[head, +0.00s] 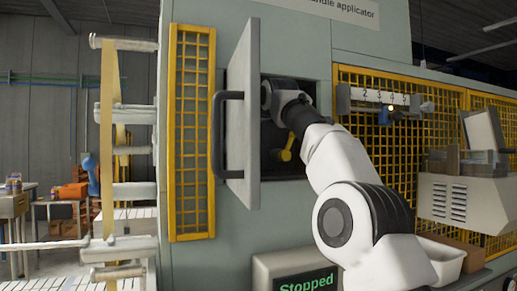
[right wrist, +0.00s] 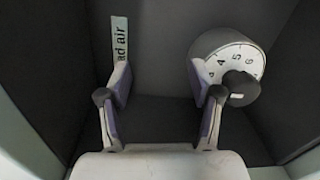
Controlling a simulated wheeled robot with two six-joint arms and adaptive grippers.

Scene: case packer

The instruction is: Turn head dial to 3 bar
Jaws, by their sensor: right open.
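The head dial (right wrist: 232,60) shows in the right wrist view on the back wall of a dark compartment, at the upper right. Its white face carries numbers; 4, 5 and 6 are readable, and a dark knob sits at its lower right. My right gripper's finger covers part of its left side, so the setting cannot be read. A label (right wrist: 120,38) ending in "ad air" is left of it. My right gripper (right wrist: 160,78) is open and empty, in front of and left of the dial. In the head view my right arm reaches into the compartment (head: 292,165). My left gripper is not in view.
The compartment door (head: 243,110) stands open on the left, with a dark handle (head: 217,135). A yellow lever (head: 288,147) shows beside my arm. A numbered scale (head: 385,97) is on the yellow mesh guard at right. A display (head: 305,283) below reads "Stopped".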

